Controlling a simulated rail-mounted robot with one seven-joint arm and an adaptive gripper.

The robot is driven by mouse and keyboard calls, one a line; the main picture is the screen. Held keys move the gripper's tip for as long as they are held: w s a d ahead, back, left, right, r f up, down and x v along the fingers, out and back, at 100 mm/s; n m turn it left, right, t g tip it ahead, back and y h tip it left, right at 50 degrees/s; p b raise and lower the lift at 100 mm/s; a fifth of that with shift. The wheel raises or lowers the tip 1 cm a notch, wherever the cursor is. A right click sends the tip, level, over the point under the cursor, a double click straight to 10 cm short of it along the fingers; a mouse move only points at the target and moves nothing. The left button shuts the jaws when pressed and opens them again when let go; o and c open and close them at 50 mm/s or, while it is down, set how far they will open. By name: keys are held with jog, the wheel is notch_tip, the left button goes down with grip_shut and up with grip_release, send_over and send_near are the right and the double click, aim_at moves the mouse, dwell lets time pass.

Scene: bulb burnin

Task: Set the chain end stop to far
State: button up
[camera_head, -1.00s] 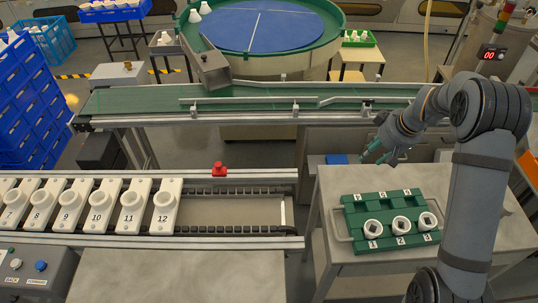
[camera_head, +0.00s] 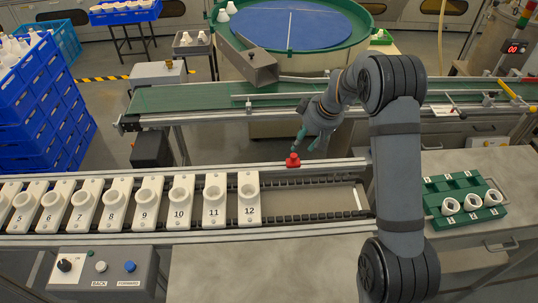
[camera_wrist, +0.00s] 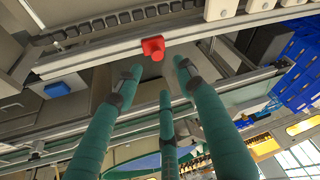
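A red block with a round knob (camera_head: 293,161), which looks like the chain end stop, sits on the back rail of the chain conveyor, right of the holder numbered 12 (camera_head: 250,211). In the wrist view the red block (camera_wrist: 153,47) shows just beyond my fingertips, roughly between them. My gripper (camera_head: 308,142) hangs behind and slightly right of the block. In the wrist view my gripper (camera_wrist: 157,75) has its green fingers spread, with nothing between them. I see no contact with the block.
Numbered white holders fill the chain's left part; its right part (camera_head: 310,200) is empty. A green belt conveyor (camera_head: 185,98) runs behind. A control box (camera_head: 105,272) stands in front. A green tray (camera_head: 480,190) with white pieces sits on the right table. Blue crates (camera_head: 45,105) stand left.

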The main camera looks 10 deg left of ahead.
aim_at(293, 155)
jog(key=p+x, duration=0.1)
jog(key=x, duration=0.8)
jog(key=shift+w+d+f+p, duration=0.15)
jog(key=shift+w+f+p, duration=0.05)
jog(key=shift+f+p, duration=0.25)
jog(key=shift+c, duration=1.4)
jog(key=c, duration=0.4)
grip_shut()
jog(key=shift+r, duration=0.15)
